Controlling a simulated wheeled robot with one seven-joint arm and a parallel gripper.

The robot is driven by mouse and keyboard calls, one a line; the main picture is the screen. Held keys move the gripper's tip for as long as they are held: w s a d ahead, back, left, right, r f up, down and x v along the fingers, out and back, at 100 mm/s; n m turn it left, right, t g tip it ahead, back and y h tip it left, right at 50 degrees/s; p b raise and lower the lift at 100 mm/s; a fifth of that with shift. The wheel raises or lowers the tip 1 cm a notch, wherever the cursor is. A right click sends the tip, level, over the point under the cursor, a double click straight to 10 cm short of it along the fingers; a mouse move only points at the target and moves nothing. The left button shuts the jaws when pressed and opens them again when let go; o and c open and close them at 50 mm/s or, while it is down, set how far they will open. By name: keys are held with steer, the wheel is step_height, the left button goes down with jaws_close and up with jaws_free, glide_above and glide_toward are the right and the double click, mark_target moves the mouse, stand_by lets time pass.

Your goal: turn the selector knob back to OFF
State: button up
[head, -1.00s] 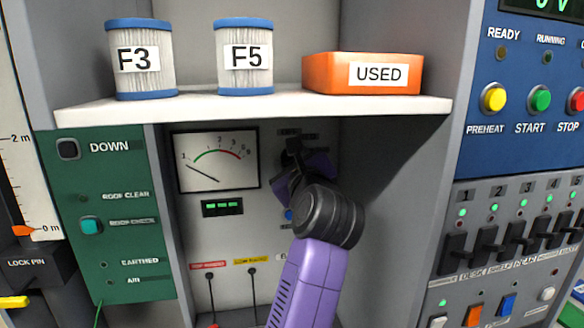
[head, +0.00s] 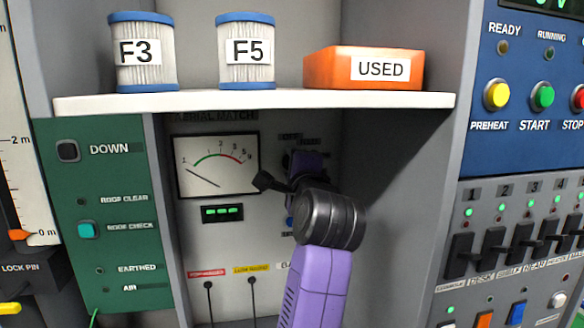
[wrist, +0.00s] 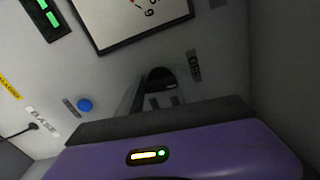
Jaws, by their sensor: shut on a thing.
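The selector knob (wrist: 160,75) is dark and round in the wrist view, on the grey panel, with its lower part hidden by my gripper. My gripper (wrist: 160,94) is shut on the knob, its fingers on either side of it. A label that appears to read OFF (wrist: 195,65) lies just right of the knob in the wrist view. In the head view my gripper (head: 302,163) reaches into the recess, and its purple body and dark wrist cover the knob. The exact pointer direction of the knob cannot be told.
A dial meter (head: 216,165) and a green-lit display (head: 222,213) are left of my gripper. A blue button (wrist: 85,104) sits near the knob. A shelf (head: 250,103) above carries two filters and an orange USED box (head: 365,68). The recess's right wall is close.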

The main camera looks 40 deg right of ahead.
steer(key=shift+f+n, duration=0.1)
steer(key=shift+n, duration=0.5)
steer(key=o, duration=1.4)
steer(key=b+v, duration=0.2)
steer(key=v, duration=0.6)
steer(key=shift+w, duration=0.1)
steer(key=shift+n, duration=0.3)
